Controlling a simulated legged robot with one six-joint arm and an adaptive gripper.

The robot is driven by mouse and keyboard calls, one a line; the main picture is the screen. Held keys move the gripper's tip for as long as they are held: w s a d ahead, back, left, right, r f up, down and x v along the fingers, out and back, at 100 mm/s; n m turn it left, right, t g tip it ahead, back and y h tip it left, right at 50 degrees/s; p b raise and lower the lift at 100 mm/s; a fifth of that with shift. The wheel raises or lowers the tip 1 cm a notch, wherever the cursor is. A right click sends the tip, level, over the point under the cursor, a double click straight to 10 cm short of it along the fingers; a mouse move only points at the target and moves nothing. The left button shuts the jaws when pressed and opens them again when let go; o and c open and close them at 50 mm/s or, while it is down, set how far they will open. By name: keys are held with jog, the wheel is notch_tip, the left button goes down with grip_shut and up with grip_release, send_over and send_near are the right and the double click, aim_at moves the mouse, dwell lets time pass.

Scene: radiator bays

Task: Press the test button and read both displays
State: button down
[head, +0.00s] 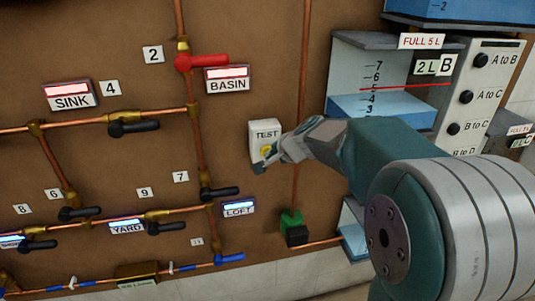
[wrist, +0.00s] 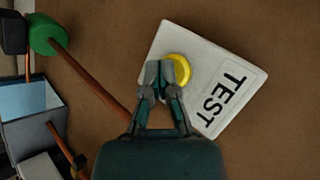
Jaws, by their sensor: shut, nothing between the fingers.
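The white TEST box (head: 264,130) is fixed to the brown wall. Its yellow round button (head: 267,150) is partly hidden by my gripper (head: 262,167) in the head view. In the wrist view the TEST box (wrist: 222,90) appears tilted, and my shut, empty gripper (wrist: 160,72) overlaps the left part of the yellow button (wrist: 182,66). I cannot tell whether the fingertips touch it. Small lit panels carry the labels SINK (head: 70,94), BASIN (head: 227,79), YARD (head: 127,227) and LOFT (head: 238,208). SINK and BASIN have red frames, YARD and LOFT blue. No reading is legible on them.
Copper pipes with a red-handled valve (head: 203,62) and several black-handled valves run left of the box. A green-and-black fitting (head: 292,229) sits on a pipe below. A water tank (head: 385,105) and a knob panel (head: 480,95) stand at the right.

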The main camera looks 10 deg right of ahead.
jog(key=shift+s, duration=0.9)
jog(key=s, duration=0.5)
dwell(0.5)
jog(key=s+n+g+h, duration=0.3)
jog(key=s+n, duration=0.8)
jog(key=s, duration=1.4)
jog(key=shift+s+a+f+h, duration=0.2)
jog(key=shift+h, duration=0.2)
